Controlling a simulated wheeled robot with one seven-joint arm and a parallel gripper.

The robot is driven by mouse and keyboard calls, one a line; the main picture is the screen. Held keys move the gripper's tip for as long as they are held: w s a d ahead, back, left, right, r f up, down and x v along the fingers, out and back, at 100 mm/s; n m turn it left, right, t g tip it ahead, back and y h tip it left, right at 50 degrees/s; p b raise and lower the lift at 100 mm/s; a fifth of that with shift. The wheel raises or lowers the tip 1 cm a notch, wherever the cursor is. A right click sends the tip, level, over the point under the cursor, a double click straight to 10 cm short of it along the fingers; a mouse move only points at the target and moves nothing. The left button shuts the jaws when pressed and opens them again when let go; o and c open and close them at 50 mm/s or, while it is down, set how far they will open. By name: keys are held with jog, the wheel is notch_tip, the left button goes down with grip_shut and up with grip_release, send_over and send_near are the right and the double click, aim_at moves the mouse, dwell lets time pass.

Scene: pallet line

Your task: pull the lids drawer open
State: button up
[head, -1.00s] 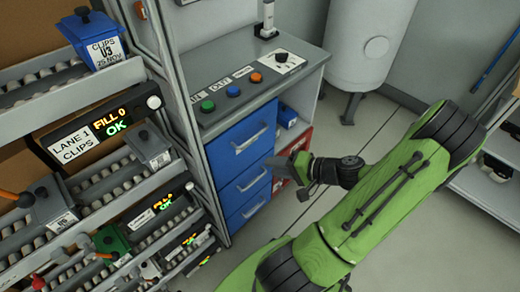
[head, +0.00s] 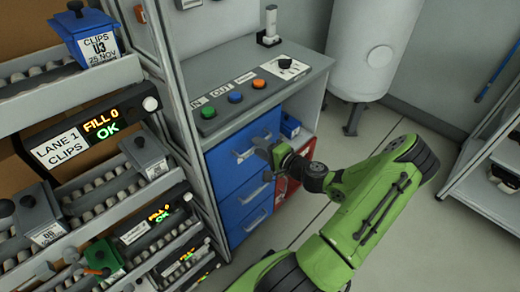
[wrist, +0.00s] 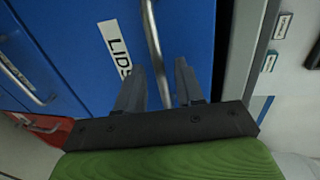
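The lids drawer (head: 222,158) is the top blue drawer front under the grey counter, and it looks shut. In the wrist view its blue front (wrist: 85,15) carries a white label reading "LIDS" (wrist: 115,47). Its metal bar handle (wrist: 153,40) runs between my two fingers. My gripper (wrist: 158,85) is open, with one finger on each side of the handle and gaps showing. In the head view my gripper (head: 266,150) is at the top drawer and hides most of the handle.
More blue drawers (head: 238,190) lie below, one with a handle (wrist: 22,78) close by. A red bin (head: 287,187) is at right. Control buttons (head: 235,97) sit on the counter above. A roller rack (head: 90,190) stands at left. Open floor (head: 400,110) lies right.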

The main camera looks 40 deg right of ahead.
jog(key=shift+w, duration=0.3)
jog(key=shift+c, duration=0.5)
grip_shut()
